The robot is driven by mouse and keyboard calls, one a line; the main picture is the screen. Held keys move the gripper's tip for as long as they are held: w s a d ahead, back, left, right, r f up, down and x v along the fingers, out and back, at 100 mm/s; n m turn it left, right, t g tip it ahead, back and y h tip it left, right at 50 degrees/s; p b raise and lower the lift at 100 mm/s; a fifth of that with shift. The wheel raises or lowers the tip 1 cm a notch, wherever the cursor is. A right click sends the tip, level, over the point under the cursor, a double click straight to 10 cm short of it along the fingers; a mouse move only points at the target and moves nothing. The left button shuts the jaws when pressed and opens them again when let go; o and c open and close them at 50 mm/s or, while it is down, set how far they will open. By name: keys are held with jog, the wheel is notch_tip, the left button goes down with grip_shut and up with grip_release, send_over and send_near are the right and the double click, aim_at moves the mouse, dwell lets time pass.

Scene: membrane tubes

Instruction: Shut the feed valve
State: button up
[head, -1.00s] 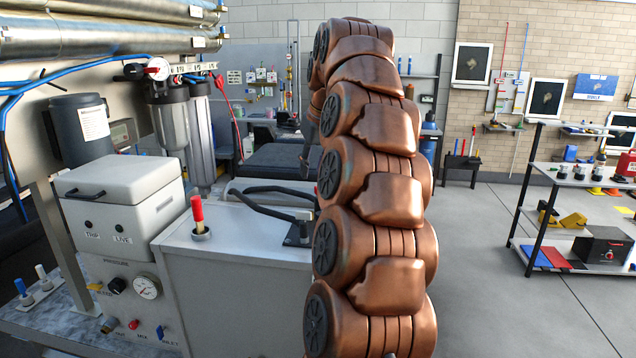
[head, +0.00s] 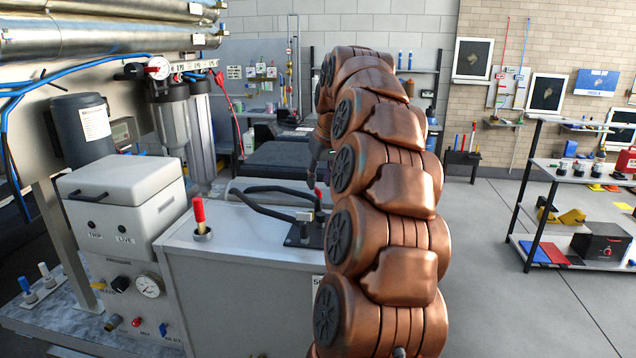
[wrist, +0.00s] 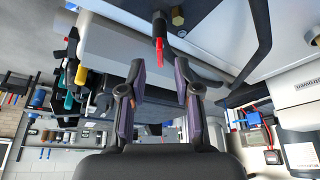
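My gripper (wrist: 160,80) is open, with its two dark fingers apart and nothing between their pads. In the wrist view, a dark lever with a red tip (wrist: 159,50) lies just beyond the fingertips, lined up with the gap; it does not appear to touch them. A red handle tip (head: 319,192) shows there beside the arm. I read no label naming the feed valve.
A separate red-topped lever (head: 200,212) stands upright on the grey cabinet. Open floor (head: 480,290) lies right of my arm.

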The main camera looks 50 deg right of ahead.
aim_at(318, 193)
jog(key=shift+p+x, duration=0.4)
jog(key=shift+x, duration=0.9)
jog(key=shift+c, duration=0.4)
grip_shut()
jog(key=shift+a, duration=0.15)
